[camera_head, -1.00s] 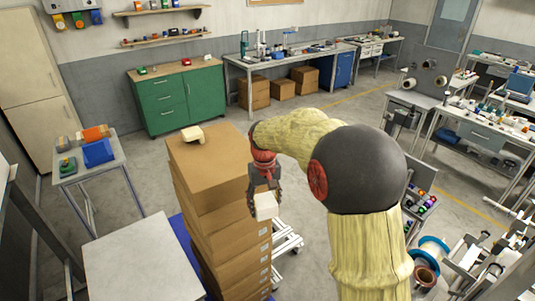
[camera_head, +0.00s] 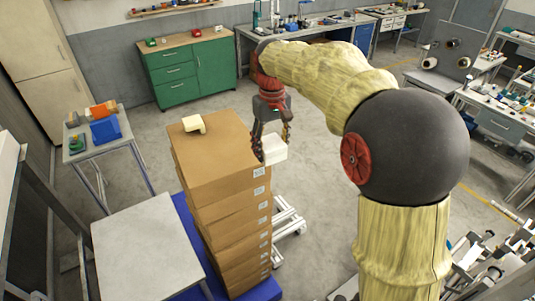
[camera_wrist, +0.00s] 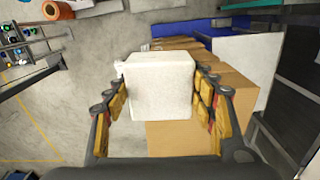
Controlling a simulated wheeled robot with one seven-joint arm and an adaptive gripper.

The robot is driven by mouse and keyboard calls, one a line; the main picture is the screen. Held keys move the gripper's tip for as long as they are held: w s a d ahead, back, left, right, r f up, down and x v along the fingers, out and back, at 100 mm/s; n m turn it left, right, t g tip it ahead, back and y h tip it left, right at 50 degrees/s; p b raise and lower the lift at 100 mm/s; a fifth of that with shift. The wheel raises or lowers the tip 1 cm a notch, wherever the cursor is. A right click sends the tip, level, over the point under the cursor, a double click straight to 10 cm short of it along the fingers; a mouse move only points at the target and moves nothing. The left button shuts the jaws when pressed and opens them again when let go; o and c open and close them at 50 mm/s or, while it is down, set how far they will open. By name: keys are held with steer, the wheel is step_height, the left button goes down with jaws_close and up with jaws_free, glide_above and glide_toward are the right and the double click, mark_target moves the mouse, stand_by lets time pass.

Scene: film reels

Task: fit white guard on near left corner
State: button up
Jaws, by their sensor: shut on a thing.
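My gripper (camera_head: 270,143) is shut on a white guard (camera_head: 274,150) beside the right side of the top box, near its front right corner. In the wrist view the white guard (camera_wrist: 158,87) sits between both fingers, with part of the box stack behind it. The stack of brown cartons (camera_head: 215,165) stands on a blue pallet (camera_head: 262,291). A cream guard (camera_head: 193,124) rests on the top box at its far left corner. Whether the held guard touches the carton cannot be told.
A grey table (camera_head: 150,240) stands close at the left of the stack. A small side table (camera_head: 95,140) holds a blue bin (camera_head: 105,131). A white metal frame (camera_head: 287,215) lies right of the stack. Open floor (camera_head: 325,180) extends to the right.

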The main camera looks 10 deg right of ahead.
mark_target(268, 141)
steer(key=w, duration=0.1)
steer(key=w+f+p, duration=0.1)
steer(key=w, duration=0.1)
steer(key=w+f, duration=0.1)
steer(key=w, duration=0.1)
steer(key=shift+w+d, duration=0.1)
steer(key=shift+d, duration=0.1)
steer(key=w+f, duration=0.1)
steer(key=f, duration=0.1)
steer(key=w+f+p, duration=0.1)
steer(key=w, duration=0.1)
steer(key=w+f+p, duration=0.1)
steer(key=w+f, duration=0.1)
steer(key=shift+d+f, duration=0.3)
steer(key=shift+d, duration=0.1)
steer(key=shift+w+d+f, duration=0.1)
steer(key=shift+w+f, duration=0.05)
steer(key=shift+f, duration=0.25)
step_height(268, 141, down, 3)
steer(key=shift+w+r+p, duration=0.1)
steer(key=shift+w+p, duration=0.05)
steer(key=shift+p, duration=0.55)
steer(key=shift+f, duration=0.3)
steer(key=shift+f+b, duration=0.4)
steer(key=shift+f, duration=0.1)
steer(key=o, duration=1.1)
steer(key=shift+f, duration=0.15)
steer(key=shift+o, duration=0.3)
